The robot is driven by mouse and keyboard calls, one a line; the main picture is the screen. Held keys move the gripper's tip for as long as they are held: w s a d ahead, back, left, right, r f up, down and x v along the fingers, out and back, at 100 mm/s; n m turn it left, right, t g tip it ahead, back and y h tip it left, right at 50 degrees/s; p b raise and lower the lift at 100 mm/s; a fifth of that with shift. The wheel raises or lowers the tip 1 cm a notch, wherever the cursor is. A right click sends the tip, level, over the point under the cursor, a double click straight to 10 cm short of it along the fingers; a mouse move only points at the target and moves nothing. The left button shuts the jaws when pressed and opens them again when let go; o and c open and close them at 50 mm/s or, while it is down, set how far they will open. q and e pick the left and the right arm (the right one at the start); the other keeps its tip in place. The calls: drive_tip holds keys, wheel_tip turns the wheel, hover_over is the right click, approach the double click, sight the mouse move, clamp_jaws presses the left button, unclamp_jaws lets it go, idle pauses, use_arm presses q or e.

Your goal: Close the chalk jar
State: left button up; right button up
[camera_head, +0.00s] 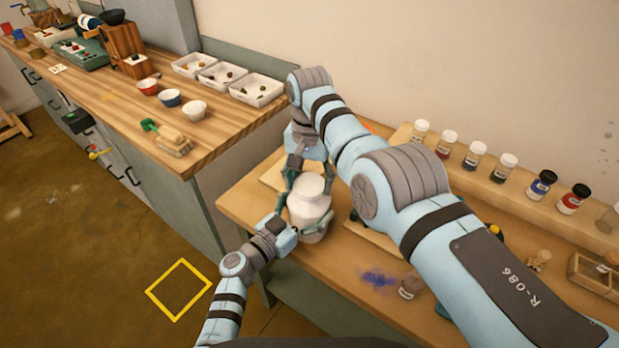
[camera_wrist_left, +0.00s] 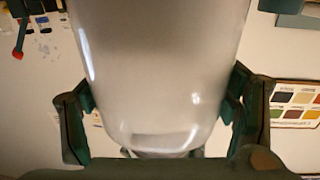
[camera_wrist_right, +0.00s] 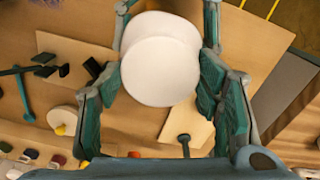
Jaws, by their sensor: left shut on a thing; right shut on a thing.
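The chalk jar (camera_head: 308,214) is a pale, whitish jar standing upright near the left end of the wooden table. Its white lid (camera_wrist_right: 160,70) is at the jar's top, seen from above in the right wrist view. My right gripper (camera_head: 309,180) reaches down from above and is shut on the lid, one finger on each side. My left gripper (camera_head: 298,231) comes in low from the left and is shut on the jar body, whose glassy side (camera_wrist_left: 160,75) fills the left wrist view. The seam between lid and jar is too small to judge.
A raised shelf (camera_head: 489,188) with several pigment jars runs along the back. Blue powder (camera_head: 377,278) and a small dark jar (camera_head: 410,287) lie to the right. A higher counter (camera_head: 205,138) with trays and bowls stands at the left. My right arm hides part of the table.

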use_arm(q)
drive_tip(key=shift+d+r, duration=0.1)
drive_tip(key=shift+d, duration=0.05)
use_arm(e)
drive_tip(key=m, duration=0.5)
drive_tip(key=shift+w+r, duration=0.1)
drive_tip(key=shift+w, duration=0.05)
drive_tip(key=m, duration=0.4)
drive_tip(key=shift+m, duration=0.3)
drive_tip(key=m, duration=0.4)
drive_tip(key=shift+m, duration=0.3)
drive_tip(key=m, duration=0.4)
drive_tip(key=o, duration=1.4)
wheel_tip(320, 180, up, 7)
drive_tip(key=shift+r, duration=0.15)
